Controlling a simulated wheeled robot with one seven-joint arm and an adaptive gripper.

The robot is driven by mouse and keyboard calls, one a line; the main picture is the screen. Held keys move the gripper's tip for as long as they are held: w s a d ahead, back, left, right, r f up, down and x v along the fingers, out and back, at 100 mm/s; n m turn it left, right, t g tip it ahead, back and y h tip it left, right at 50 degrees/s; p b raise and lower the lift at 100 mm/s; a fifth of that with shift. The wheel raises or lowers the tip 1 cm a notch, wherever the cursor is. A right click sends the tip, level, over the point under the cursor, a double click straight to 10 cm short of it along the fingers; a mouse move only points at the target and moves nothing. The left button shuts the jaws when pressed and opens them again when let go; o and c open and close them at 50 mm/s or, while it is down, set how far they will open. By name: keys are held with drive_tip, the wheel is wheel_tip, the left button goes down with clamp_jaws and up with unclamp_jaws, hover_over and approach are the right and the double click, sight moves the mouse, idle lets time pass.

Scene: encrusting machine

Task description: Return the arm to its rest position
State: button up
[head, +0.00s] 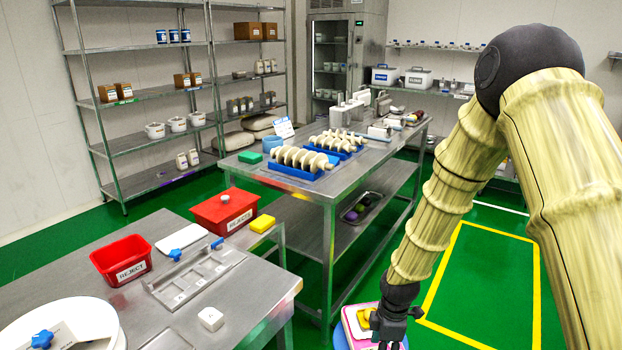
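I cannot tell whether the gripper touches these. The fingers are small and partly cut by the frame's bottom edge, so their opening and anything between them are unclear.
The near steel table (255,284) holds red reject bins (122,262), a yellow block (262,223) and a white block (211,318). A second steel table (300,187) carries blue trays of white rollers. Green floor with a yellow-outlined area (482,278) lies clear on the right.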

drive_tip(key=s+f+m+p, duration=0.2)
drive_tip(key=s+f+m, duration=0.25)
drive_tip(key=s, duration=0.35)
drive_tip(key=s+f+m+p, duration=0.1)
drive_tip(key=s+f+m, duration=0.35)
drive_tip(key=s, duration=0.25)
drive_tip(key=s+d+f+m+p, duration=0.1)
drive_tip(key=s+m, duration=0.3)
drive_tip(key=s, duration=0.4)
drive_tip(key=s+d+f+m+p, duration=0.1)
drive_tip(key=s+d+m+p, duration=0.1)
drive_tip(key=s, duration=0.7)
drive_tip(key=d+m, duration=0.1)
drive_tip(key=m, duration=0.1)
drive_tip(key=shift+s+m+h, duration=0.25)
drive_tip(key=shift+m+h, duration=0.05)
drive_tip(key=shift+m, duration=0.1)
